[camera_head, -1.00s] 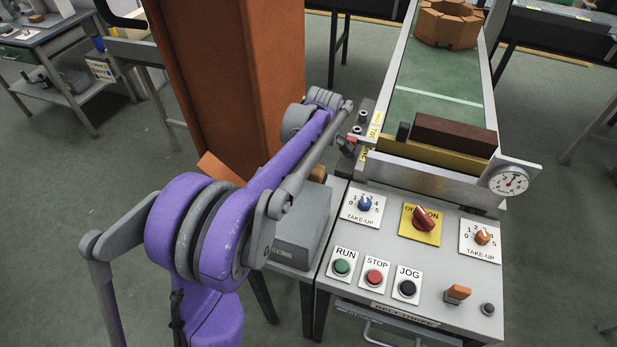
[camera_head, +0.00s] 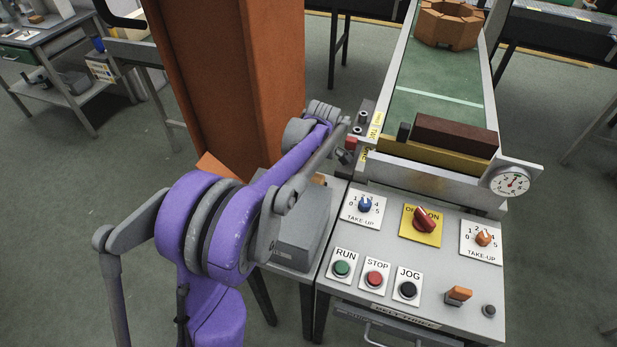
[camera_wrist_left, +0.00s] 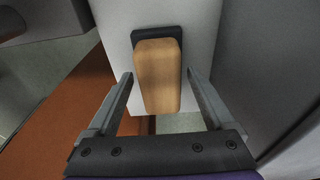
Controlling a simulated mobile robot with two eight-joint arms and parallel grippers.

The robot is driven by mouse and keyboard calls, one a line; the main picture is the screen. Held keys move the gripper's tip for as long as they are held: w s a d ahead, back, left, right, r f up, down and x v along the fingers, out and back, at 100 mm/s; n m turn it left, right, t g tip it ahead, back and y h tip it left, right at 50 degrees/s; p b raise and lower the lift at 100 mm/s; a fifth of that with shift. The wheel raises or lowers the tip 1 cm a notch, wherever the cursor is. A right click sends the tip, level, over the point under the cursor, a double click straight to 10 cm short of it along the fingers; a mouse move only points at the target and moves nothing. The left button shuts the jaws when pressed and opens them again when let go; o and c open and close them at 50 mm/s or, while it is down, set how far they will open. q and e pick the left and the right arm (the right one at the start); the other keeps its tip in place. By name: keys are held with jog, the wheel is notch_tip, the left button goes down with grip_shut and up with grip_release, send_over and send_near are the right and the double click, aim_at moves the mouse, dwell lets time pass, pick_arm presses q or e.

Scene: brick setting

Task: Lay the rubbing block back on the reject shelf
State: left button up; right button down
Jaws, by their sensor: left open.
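A wooden block (camera_wrist_left: 158,78) with a dark piece at its far end shows in the left wrist view, against a pale grey surface (camera_wrist_left: 205,30). I take it for the rubbing block. My left gripper (camera_wrist_left: 160,82) is open, with one finger on each side of the block and gaps visible on both sides. In the head view the left arm (camera_head: 235,225) covers the gripper; a small brown bit (camera_head: 318,179) shows just beyond the arm. I cannot make out which surface is the reject shelf. My right gripper is not in view.
An orange column (camera_head: 235,85) stands beside the arm. To the right are a control panel (camera_head: 400,245) with knobs and buttons, and a green belt (camera_head: 430,80) bearing a dark brown brick (camera_head: 453,135). A grey box (camera_head: 300,235) sits below the arm.

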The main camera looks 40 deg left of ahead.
aim_at(314, 177)
pick_arm(q)
jog(key=shift+r, duration=0.15)
jog(key=shift+r, duration=0.3)
notch_tip(314, 177, up, 11)
jog(key=d+p, duration=0.1)
jog(key=shift+w+d+r, duration=0.15)
jog(key=shift+w+d, duration=0.15)
dwell(1.2)
